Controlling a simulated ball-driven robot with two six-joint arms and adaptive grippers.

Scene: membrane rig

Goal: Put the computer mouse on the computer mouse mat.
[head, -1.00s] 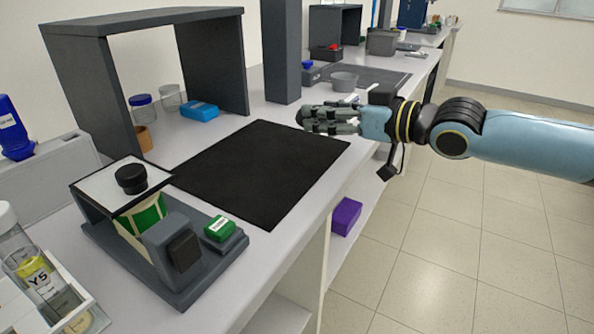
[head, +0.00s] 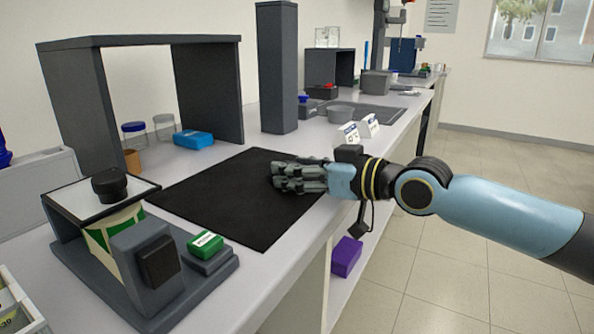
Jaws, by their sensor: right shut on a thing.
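The black computer mouse mat (head: 215,205) lies flat on the white bench in the head view. My right gripper (head: 275,178) reaches in from the right, with its fingers over the mat's right part. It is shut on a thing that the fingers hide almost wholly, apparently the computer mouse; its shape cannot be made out. No computer mouse shows elsewhere. I cannot tell whether the held thing touches the mat. My left gripper is not in view.
A grey rig with a black knob (head: 110,184) and a green box (head: 205,243) stand at the near left. A grey arch (head: 55,100) and a dark column (head: 278,70) stand behind the mat. White boxes (head: 352,134) sit beyond my right wrist. The mat's left part is clear.

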